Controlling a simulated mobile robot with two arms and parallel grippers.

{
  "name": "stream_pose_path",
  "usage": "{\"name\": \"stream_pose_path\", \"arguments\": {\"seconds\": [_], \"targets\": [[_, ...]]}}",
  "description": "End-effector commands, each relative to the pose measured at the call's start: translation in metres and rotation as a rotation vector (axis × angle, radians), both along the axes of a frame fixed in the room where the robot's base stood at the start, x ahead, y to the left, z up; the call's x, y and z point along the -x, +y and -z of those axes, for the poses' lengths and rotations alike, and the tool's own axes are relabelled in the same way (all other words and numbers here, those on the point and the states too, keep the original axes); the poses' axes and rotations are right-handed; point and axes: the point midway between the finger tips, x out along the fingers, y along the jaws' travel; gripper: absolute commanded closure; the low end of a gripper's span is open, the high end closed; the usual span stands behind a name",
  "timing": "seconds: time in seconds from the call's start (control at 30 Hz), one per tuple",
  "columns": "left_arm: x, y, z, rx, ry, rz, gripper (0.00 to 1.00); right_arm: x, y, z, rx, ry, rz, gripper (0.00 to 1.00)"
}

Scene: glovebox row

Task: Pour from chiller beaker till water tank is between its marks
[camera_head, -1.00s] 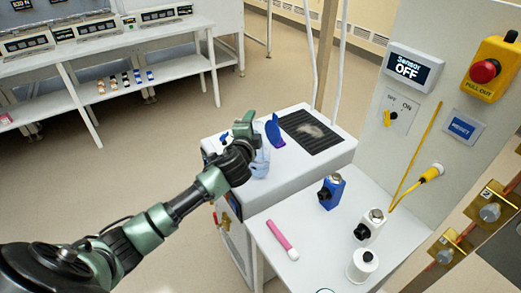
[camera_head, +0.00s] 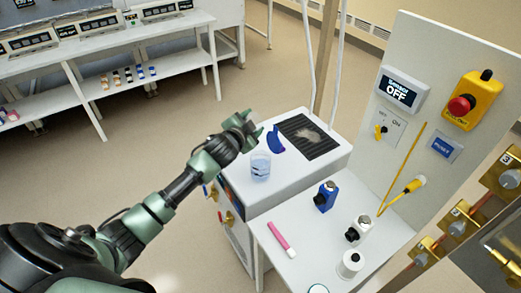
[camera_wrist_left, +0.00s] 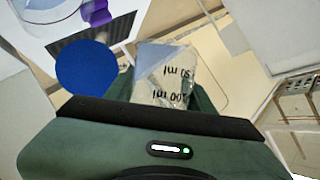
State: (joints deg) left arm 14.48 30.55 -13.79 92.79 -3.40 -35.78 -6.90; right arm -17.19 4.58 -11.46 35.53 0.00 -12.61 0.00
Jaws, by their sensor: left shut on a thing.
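My left gripper (camera_head: 244,128) is over the far left part of the white chiller top. In the left wrist view it is shut on a clear beaker (camera_wrist_left: 165,72) with 50 ml and 100 ml print, which reads upside down there. That beaker is hard to make out in the head view. A clear vessel with blue bands (camera_head: 260,166), seemingly the water tank, stands on the chiller top, below and apart from the gripper in the picture. I cannot tell its water level. A clear vessel's edge (camera_wrist_left: 45,10) shows in the wrist view. My right gripper is not in view.
A blue flap (camera_head: 275,140) stands behind the vessel, beside a dark grille (camera_head: 310,136). A blue disc (camera_wrist_left: 86,68) shows in the wrist view. A blue-and-black item (camera_head: 326,196), a white one (camera_head: 359,230) and a pink stick (camera_head: 281,235) are on the lower shelf.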

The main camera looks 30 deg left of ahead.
Motion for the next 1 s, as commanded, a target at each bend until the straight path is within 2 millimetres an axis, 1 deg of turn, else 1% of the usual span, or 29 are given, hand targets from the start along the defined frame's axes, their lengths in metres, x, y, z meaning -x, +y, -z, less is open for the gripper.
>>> {"name": "stream_pose_path", "arguments": {"seconds": [0.03,0.07,0.1,0.23,0.3,0.5,0.6,0.73,0.8,1.0], "targets": [[0.001,0.004,0.003,0.068,0.008,-0.004,0.93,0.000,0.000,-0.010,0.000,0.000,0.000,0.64],[0.001,0.004,0.005,0.107,0.007,-0.005,0.93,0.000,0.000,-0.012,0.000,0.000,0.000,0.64],[0.001,0.008,0.016,0.138,0.008,-0.004,0.93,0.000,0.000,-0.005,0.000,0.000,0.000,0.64],[0.001,0.017,0.033,0.245,0.007,-0.003,0.93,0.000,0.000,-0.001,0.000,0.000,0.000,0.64],[0.000,0.018,0.045,0.284,0.007,0.000,0.93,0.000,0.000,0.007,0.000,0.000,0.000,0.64],[0.000,0.026,0.072,0.393,0.008,-0.001,0.93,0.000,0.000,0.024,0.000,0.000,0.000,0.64],[0.000,0.032,0.070,0.466,0.008,0.000,0.93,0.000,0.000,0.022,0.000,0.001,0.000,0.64],[0.000,0.038,0.076,0.561,0.008,0.001,0.93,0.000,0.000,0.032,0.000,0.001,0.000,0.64],[0.000,0.040,0.085,0.605,0.009,0.003,0.93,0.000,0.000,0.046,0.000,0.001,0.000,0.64],[-0.001,0.043,0.092,0.694,0.009,0.004,0.93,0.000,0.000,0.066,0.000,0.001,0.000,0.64]]}}
